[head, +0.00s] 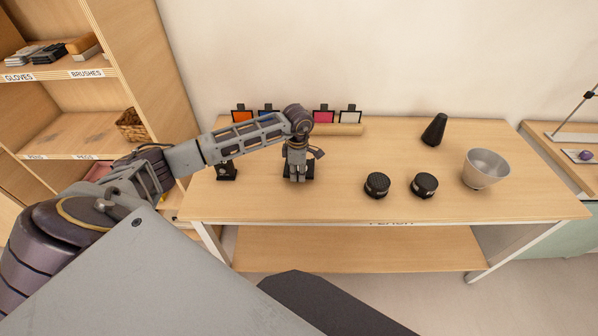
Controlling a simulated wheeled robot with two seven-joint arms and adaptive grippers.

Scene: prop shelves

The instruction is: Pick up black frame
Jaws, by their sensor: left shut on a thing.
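My left gripper (296,174) reaches down to the bench top (335,205), left of its middle. It is shut on a dark object, which I take to be the black frame (308,173). The frame is mostly hidden behind the fingers; only dark edges show at their sides. I cannot tell whether it touches the bench. My right gripper is not in view.
A black item (227,173) stands to the left, near my forearm. Small framed colour cards (323,116) line the back. Shelves (140,60) rise at left.

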